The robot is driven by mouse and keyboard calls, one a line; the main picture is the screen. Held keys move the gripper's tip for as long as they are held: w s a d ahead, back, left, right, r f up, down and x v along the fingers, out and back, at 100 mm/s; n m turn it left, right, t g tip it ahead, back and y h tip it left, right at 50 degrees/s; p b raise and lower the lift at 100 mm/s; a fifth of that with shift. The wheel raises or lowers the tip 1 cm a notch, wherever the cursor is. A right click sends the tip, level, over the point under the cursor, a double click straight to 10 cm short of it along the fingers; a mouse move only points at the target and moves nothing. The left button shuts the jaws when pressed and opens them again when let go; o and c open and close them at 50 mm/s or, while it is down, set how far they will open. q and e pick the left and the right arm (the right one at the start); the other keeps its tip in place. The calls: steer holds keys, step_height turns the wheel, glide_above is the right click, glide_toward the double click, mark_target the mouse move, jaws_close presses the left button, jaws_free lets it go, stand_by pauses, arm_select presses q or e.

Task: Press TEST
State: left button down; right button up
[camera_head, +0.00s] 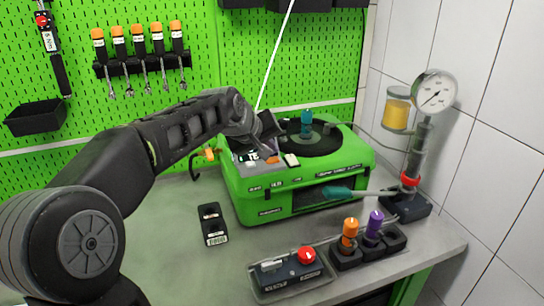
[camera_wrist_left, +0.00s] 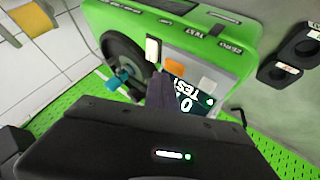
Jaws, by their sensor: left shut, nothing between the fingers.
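The green pump test bench (camera_head: 235,185) stands on the table. Its top panel has a lit display (camera_head: 248,157), an orange button (camera_head: 272,160) and a white button (camera_head: 291,160). In the left wrist view, the display (camera_wrist_left: 186,100) reads TEST, with the orange button (camera_wrist_left: 174,68) and white button (camera_wrist_left: 152,49) beside it. TEST and ZERO labels mark the front edge; TEST lies nearer the white button. My left gripper (camera_wrist_left: 160,88) is shut and empty, low over the panel, its tips close to both buttons. I cannot tell whether it touches. My right gripper is not in view.
A black round plate with a teal piece (camera_head: 306,118) is on the bench top. A gauge stand (camera_head: 436,90) is at right. In front are a tray with a red button (camera_head: 306,255), orange and purple handled pieces in holders, and a black two-hole block (camera_head: 213,224).

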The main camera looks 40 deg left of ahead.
mark_target(270, 161)
arm_select(q)
steer(key=shift+r, duration=0.2)
steer(key=shift+r+p, duration=1.95)
steer(key=shift+r, duration=0.45)
